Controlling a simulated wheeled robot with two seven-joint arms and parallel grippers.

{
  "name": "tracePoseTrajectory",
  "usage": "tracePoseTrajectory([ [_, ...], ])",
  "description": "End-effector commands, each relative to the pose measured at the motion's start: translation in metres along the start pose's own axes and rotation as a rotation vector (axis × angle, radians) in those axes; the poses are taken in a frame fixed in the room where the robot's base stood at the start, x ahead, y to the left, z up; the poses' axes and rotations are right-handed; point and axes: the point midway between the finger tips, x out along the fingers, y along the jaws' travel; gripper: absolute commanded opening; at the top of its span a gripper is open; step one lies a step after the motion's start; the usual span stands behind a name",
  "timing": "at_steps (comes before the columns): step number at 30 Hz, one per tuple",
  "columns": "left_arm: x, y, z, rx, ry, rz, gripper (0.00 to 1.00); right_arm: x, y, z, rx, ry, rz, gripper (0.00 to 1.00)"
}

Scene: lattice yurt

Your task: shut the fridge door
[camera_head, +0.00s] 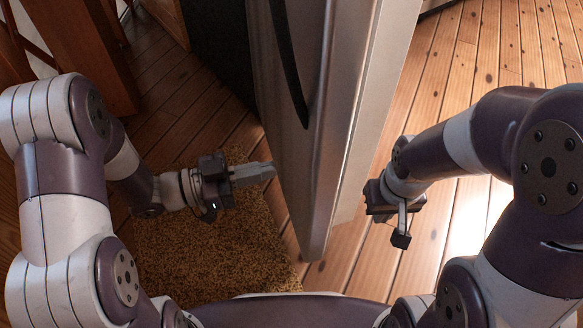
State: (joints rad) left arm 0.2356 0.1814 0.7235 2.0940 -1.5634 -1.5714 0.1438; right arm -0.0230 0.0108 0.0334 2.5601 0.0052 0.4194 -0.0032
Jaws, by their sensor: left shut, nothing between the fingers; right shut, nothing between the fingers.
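The fridge door (331,120) stands open in the middle of the view, its lower corner pointing toward me. It has a grey metal face with a dark curved handle (287,65) on its left side and a pale inner edge on its right. My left gripper (268,172) is shut and empty, with its fingertips at or very near the door's left face; I cannot tell if they touch. My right gripper (401,238) is shut and empty to the right of the door, apart from it. The fridge body is not clearly visible.
A brown speckled mat (213,258) lies on the plank floor (455,75) below my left arm. Wooden furniture (84,45) stands at the upper left, and a dark panel (222,45) is behind the door. The floor on the right is clear.

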Motion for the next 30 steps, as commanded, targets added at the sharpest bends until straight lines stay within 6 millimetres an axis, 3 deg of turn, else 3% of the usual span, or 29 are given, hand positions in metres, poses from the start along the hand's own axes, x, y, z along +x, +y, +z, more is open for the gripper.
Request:
tracePoseTrajectory([
  [3, 0.025, 0.001, 0.005, 0.003, -0.001, 0.005, 0.00, 0.015, 0.000, 0.002, 0.000, 0.000, 0.000, 0.00],
  [10, 0.054, 0.000, 0.003, 0.002, -0.002, 0.001, 0.00, 0.029, 0.000, 0.003, 0.000, 0.000, 0.000, 0.00],
  [30, 0.069, -0.002, 0.000, 0.001, -0.002, -0.013, 0.00, 0.028, 0.000, 0.003, 0.000, 0.000, 0.000, 0.00],
])
